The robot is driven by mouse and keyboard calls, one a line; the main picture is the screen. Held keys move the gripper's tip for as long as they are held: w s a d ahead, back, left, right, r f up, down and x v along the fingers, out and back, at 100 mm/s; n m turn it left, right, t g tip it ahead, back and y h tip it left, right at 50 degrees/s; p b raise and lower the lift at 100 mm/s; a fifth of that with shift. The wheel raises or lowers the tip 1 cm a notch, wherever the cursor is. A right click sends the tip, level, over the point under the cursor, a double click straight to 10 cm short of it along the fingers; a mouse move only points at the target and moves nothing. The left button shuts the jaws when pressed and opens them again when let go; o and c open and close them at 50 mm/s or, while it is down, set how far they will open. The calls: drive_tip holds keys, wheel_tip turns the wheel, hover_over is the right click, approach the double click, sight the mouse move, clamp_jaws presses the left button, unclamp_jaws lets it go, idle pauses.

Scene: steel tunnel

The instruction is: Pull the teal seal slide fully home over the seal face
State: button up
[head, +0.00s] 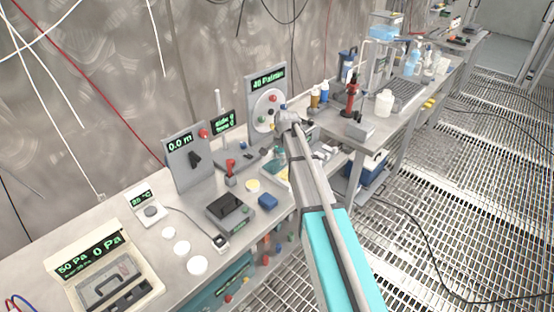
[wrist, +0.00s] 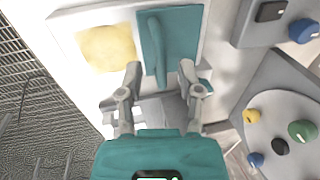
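The teal seal slide (wrist: 186,35) is a flat plate with a raised upright handle (wrist: 157,55), seen at the top middle of the wrist view. It lies on a pale frame (wrist: 72,32), beside a round pale-yellow face (wrist: 108,47) that is uncovered; this looks like the seal face. My gripper (wrist: 159,70) is open, one finger on each side of the handle's lower end, with visible gaps and nothing held. Whether the fingertips reach the handle's depth is unclear. In the head view, my arm hides most of the gripper and part of the frame.
A grey panel with coloured knobs (wrist: 280,150) stands close on the right in the wrist view. The head view shows a dial board (head: 250,100), a black box (head: 229,211) and a blue block (head: 267,202) nearby.

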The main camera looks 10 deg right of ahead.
clamp_jaws()
drive_tip(key=s+d, duration=0.1)
drive_tip(key=s, duration=0.1)
drive_tip(key=s+d, duration=0.3)
drive_tip(key=s, duration=0.1)
drive_tip(key=shift+d, duration=0.15)
drive_tip(key=shift+s, duration=0.1)
drive_tip(key=shift+o, duration=0.7)
unclamp_jaws()
